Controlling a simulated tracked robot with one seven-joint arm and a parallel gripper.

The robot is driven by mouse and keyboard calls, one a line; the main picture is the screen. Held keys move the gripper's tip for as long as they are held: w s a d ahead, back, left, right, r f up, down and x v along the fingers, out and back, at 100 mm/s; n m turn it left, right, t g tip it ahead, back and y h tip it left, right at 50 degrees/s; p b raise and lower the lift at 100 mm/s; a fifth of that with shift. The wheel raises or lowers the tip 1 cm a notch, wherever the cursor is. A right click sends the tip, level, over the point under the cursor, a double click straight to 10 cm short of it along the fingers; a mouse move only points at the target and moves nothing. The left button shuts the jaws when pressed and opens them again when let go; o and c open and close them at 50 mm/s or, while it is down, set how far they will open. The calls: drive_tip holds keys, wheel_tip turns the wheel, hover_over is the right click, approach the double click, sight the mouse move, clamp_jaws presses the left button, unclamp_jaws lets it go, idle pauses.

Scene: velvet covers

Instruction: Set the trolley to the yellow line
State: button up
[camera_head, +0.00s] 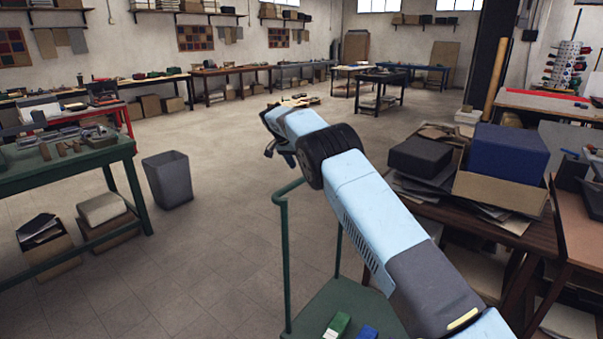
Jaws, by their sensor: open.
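The trolley is green, with a flat deck (335,299) at the bottom centre and an upright tubular handle (285,240) at its far side. A green and white block (337,325) and a blue block (366,332) lie on the deck. My light blue arm reaches across the trolley from the lower right and hides part of the handle and deck. My gripper (274,150) is open, just above the handle's left corner in the picture; I cannot tell the gap in depth. No yellow line shows on the visible floor.
A grey bin (168,180) stands on the floor at left, beside a green workbench (70,166). A wooden table (485,230) with boxes and papers stands close on the right. The tiled floor (215,235) between is clear. Benches line the far walls.

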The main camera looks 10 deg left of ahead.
drive_tip(key=v, duration=0.7)
drive_tip(key=shift+r, duration=0.2)
